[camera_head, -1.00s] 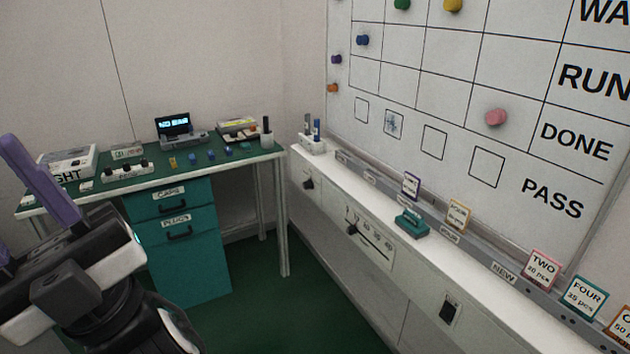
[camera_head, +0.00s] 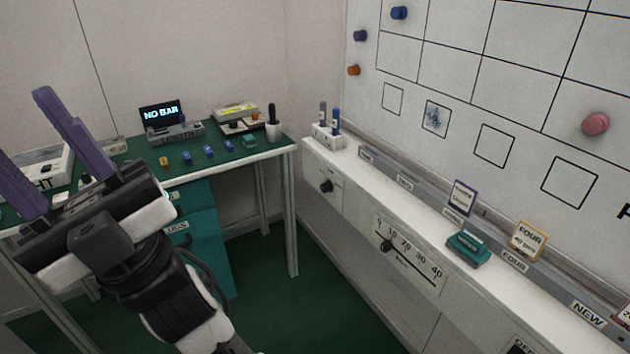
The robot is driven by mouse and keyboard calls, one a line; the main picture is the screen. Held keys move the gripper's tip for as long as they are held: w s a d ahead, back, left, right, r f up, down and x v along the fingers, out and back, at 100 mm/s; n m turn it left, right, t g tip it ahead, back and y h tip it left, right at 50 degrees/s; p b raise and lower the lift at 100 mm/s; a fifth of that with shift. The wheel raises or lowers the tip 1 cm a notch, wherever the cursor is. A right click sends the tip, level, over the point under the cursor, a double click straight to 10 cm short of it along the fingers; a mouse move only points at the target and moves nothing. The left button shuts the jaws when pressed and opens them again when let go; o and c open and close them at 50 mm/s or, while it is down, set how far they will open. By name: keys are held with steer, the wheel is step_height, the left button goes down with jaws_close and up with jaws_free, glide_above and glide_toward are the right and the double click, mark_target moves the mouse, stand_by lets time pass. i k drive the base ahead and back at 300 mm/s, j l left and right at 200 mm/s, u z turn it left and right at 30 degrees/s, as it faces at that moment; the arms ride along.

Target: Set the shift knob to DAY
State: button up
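A small black round knob (camera_head: 326,186) sits on a pale plate on the front of the white ledge, near its far end. No SHIFT or DAY lettering can be read on it, and its pointing direction is too small to tell. A second black knob (camera_head: 387,246) sits nearer, on a plate with a numbered scale. My gripper (camera_head: 22,128) has two purple fingers spread apart, with nothing visible between them. It is at the left, in front of the desk and well apart from both knobs.
The white ledge (camera_head: 365,190) carries marker pens (camera_head: 330,118), a teal block (camera_head: 468,248) and small cards under a wall board (camera_head: 470,90). The desk (camera_head: 185,172) at the left holds a display (camera_head: 162,113) reading "NO BAR". Green floor (camera_head: 270,300) between desk and ledge is clear.

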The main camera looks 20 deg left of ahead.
mark_target(326, 187)
steer(key=i+j, duration=0.2)
steer(key=j, duration=0.2)
steer(key=i+j, duration=0.2)
steer(key=j, duration=0.2)
steer(key=i+j, duration=0.25)
steer(key=j, duration=0.2)
steer(key=i+j, duration=0.2)
steer(key=j, duration=0.2)
